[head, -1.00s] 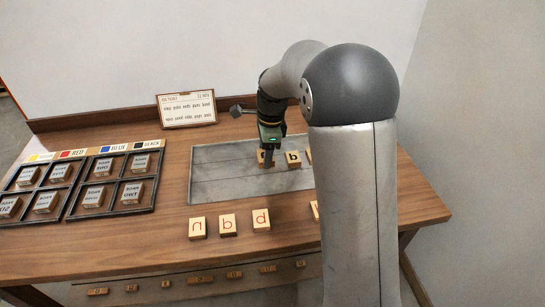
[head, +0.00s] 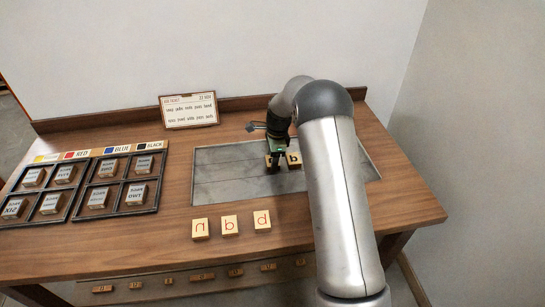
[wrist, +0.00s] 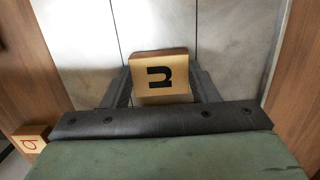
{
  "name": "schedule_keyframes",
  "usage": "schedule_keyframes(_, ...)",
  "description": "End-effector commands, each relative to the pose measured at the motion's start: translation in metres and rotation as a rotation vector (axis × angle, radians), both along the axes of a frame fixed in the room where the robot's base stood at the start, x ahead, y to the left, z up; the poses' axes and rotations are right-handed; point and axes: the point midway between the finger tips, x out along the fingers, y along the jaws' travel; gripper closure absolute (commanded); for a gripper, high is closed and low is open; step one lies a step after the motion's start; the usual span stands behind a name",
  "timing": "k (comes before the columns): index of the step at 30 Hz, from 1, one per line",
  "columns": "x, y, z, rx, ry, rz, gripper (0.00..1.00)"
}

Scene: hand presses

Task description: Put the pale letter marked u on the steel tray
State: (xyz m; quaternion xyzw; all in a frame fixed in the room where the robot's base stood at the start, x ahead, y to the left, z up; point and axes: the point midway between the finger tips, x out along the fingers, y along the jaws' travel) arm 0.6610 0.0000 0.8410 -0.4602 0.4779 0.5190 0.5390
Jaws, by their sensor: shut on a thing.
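My gripper (wrist: 161,88) is shut on a pale wooden block with a black letter (wrist: 159,77). The letter lies sideways in the wrist view and reads as a u or an n. The steel tray (wrist: 85,45) is behind and below the block; in the head view it is a grey sheet (head: 225,175) set in the tabletop. There my gripper (head: 273,163) is over the tray's middle, and the held block (head: 268,161) is partly hidden by the fingers. I cannot tell whether the block touches the tray.
A pale block marked b (head: 294,159) stands on the tray just right of my gripper. Several red-lettered blocks, one (head: 231,225) among them, lie in front of the tray. Compartment cases (head: 118,211) stand at left, a card (head: 189,110) at the back. The tray's left part is clear.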

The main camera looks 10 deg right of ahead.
Motion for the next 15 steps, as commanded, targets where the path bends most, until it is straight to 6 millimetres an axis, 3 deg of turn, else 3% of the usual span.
schedule_keyframes(10, 0.0002, 0.0004, -0.0043, 0.000, -0.001, 0.001, 0.68)
schedule_keyframes(11, 0.0002, 0.0004, -0.0041, 0.000, -0.001, 0.001, 0.44)
schedule_keyframes(12, 0.0002, 0.0004, -0.0032, 0.000, -0.001, 0.001, 0.32)
schedule_keyframes(13, 0.0002, 0.0004, -0.0032, 0.000, -0.001, 0.001, 0.25)
schedule_keyframes(15, 0.0002, 0.0004, -0.0032, 0.000, -0.001, 0.001, 0.25)
